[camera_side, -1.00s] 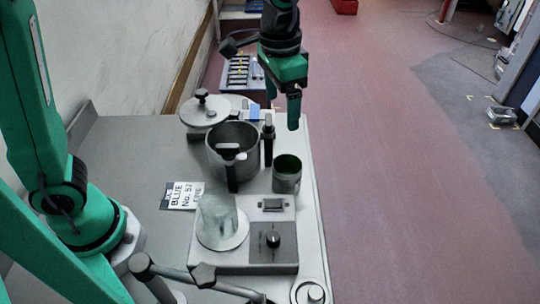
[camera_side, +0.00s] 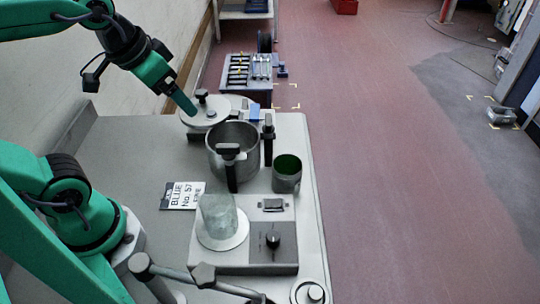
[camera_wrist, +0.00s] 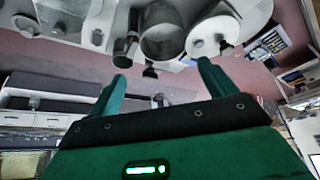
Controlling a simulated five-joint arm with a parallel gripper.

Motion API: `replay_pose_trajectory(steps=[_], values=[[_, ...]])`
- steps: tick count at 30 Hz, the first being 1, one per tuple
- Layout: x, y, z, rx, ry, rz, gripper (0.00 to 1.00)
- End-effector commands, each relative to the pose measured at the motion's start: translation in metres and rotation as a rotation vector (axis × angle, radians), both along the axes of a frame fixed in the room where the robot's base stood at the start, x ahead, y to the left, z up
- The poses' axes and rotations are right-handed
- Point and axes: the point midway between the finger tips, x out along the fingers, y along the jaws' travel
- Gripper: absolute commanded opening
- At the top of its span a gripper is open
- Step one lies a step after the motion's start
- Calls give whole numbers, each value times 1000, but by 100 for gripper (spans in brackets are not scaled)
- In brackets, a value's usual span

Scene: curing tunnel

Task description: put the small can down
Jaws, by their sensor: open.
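The small can (camera_side: 287,176) is grey metal with a green inside. It stands upright on the bench top, just right of the steel pot, in the side view. Nothing holds it. My gripper (camera_side: 190,108) is up and to the left of the can, clear of it, close to the pot lid in the side view. In the wrist view my gripper (camera_wrist: 160,86) has its two green fingers spread apart with nothing between them.
The steel pot (camera_side: 223,160) with black handles stands beside the can. The round lid (camera_side: 203,117) lies behind it. A frosted glass beaker (camera_side: 217,218) stands on a white plate in front, beside a knob panel (camera_side: 285,254). The bench's left part is bare.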

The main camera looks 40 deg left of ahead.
Motion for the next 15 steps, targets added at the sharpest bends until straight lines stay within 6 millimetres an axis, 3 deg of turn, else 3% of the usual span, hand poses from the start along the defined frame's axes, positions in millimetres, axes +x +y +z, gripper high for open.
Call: replay_pose_trajectory(steps=[6,15], values=[[-16,10,-8,-3,-46,44,84],[-18,11,-10,-3,-50,48,84]])
